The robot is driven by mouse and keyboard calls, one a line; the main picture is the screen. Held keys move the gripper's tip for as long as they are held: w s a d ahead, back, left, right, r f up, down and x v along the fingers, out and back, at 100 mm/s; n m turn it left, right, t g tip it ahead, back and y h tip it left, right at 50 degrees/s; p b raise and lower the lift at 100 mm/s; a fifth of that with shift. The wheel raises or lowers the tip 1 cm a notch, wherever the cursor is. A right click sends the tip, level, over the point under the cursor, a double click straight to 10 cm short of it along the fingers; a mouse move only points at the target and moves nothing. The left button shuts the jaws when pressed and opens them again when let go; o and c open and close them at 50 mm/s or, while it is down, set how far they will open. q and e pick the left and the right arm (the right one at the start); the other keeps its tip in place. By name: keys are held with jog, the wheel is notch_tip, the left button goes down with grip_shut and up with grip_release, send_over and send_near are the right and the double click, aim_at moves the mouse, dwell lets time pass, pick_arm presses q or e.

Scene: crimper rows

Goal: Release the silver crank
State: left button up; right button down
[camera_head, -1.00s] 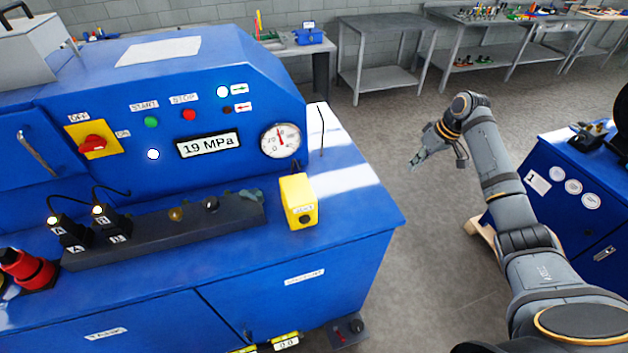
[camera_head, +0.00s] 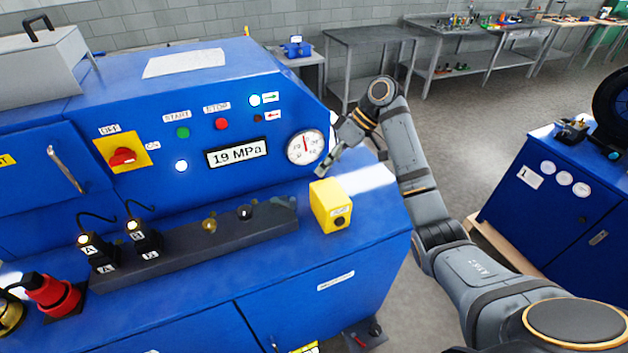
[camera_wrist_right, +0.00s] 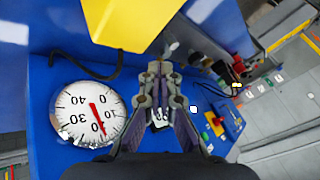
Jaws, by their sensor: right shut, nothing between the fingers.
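I cannot make out a silver crank in either view. My right gripper (camera_head: 324,170) is over the right end of the blue console, close to the pressure gauge (camera_head: 305,147) and above the yellow box (camera_head: 332,206). In the right wrist view its fingers (camera_wrist_right: 160,70) are closed together with nothing between them. The gauge (camera_wrist_right: 90,113) is at the left there, and the yellow box (camera_wrist_right: 128,22) is at the top. My left gripper is in neither view.
The blue console (camera_head: 240,115) fills the left side, with a red switch (camera_head: 122,156), buttons and a 19 MPa display (camera_head: 236,152). A dark rail (camera_head: 190,247) with plugs lies along its ledge. A blue cabinet (camera_head: 540,205) stands at right, with open floor between.

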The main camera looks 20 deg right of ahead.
aim_at(313, 188)
jog(key=b+x, duration=0.2)
jog(key=x, duration=0.2)
jog(key=shift+a+f+b, duration=0.15)
jog(key=shift+a+b, duration=0.15)
jog(key=p+x, duration=0.1)
jog(key=x, duration=0.3)
jog(key=shift+a+f, duration=0.1)
jog(key=shift+f, duration=0.1)
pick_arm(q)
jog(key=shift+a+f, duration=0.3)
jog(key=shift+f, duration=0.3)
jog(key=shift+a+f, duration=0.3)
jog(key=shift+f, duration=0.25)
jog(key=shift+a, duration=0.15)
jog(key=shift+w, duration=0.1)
pick_arm(e)
jog(key=shift+w, duration=0.1)
